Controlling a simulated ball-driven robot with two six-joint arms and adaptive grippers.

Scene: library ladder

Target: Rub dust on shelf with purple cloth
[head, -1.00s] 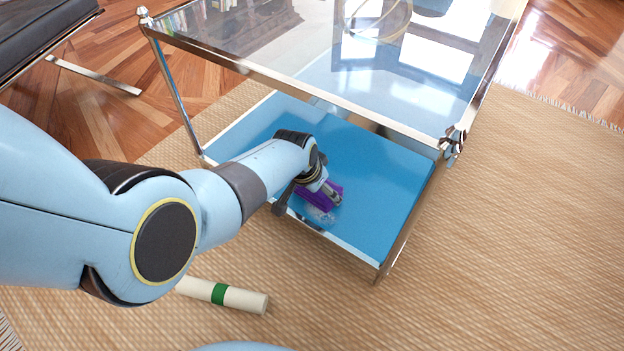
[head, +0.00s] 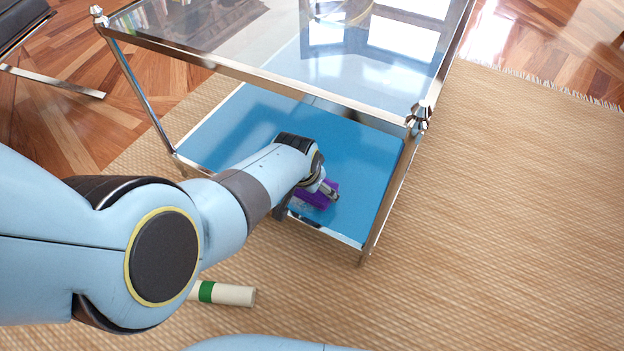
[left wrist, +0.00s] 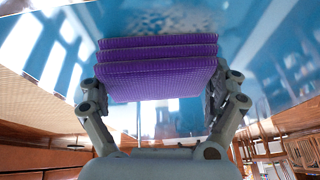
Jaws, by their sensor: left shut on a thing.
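The blue lower shelf (head: 360,160) of a glass-and-chrome table is in front of me. My left gripper (head: 328,190) is over the shelf near its front edge, shut on the folded purple cloth (head: 314,198). In the left wrist view the cloth (left wrist: 155,68) shows as stacked ribbed layers between the fingers. A speckled patch of dust (left wrist: 165,22) shows on the blue surface beyond it. In the head view a faint pale patch lies beside the cloth, partly hidden by it and the arm. I cannot tell whether the cloth touches the shelf. My right gripper is out of view.
The glass top (head: 270,50) overhangs the back of the shelf, and a chrome post (head: 390,185) stands at its front right corner. A cream roll with a green band (head: 222,293) lies on the woven rug (head: 500,220). The rug to the right is clear.

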